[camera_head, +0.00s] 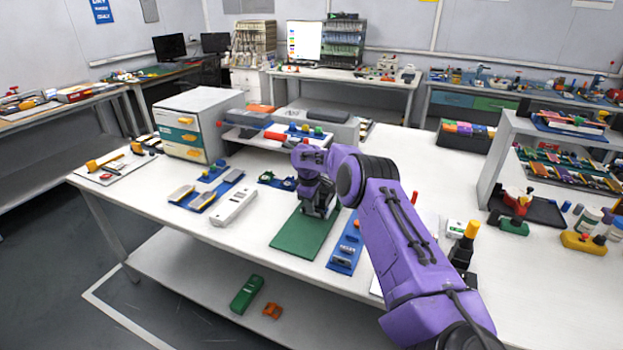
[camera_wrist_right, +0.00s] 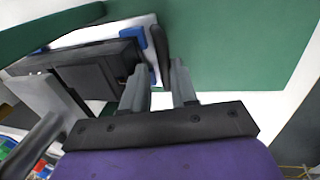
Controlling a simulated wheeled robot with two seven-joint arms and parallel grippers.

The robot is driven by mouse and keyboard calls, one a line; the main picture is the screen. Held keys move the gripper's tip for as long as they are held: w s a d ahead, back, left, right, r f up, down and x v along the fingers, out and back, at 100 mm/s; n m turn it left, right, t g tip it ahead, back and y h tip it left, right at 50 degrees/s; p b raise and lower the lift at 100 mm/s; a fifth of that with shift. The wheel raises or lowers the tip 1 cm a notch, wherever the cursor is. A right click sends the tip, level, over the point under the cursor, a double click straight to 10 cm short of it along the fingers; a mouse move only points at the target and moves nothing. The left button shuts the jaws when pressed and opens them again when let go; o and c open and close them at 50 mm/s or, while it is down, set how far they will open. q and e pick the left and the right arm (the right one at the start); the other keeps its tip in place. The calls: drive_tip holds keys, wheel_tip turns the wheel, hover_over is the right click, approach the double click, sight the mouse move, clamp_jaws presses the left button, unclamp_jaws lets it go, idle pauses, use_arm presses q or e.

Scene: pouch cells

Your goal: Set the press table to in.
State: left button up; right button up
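I cannot pick out the press table for certain. A grey bench device (camera_head: 330,122) with a red cylinder (camera_head: 274,136) stands behind my right arm, partly hidden by it. My right gripper (camera_head: 318,208) points down over the green mat (camera_head: 296,240). In the right wrist view its two fingers (camera_wrist_right: 159,72) stand a small gap apart. A slim black handle-like bar (camera_wrist_right: 158,45) lies at the gap; I cannot tell whether they grip it. A dark block (camera_wrist_right: 88,68) with blue parts is beside it. My left gripper is not in view.
A white drawer cabinet (camera_head: 192,130), blue trays (camera_head: 206,193) and a white bar-shaped device (camera_head: 233,207) lie left of the mat. A blue holder (camera_head: 345,255) is close on its right. A shelf rack (camera_head: 500,150) stands at the right.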

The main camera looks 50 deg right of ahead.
idle(0.3)
wheel_tip(320, 180, up, 10)
drive_tip(key=a+b, duration=0.1)
drive_tip(key=a, duration=0.1)
drive_tip(key=shift+s, duration=0.35)
drive_tip(key=shift+r, duration=0.1)
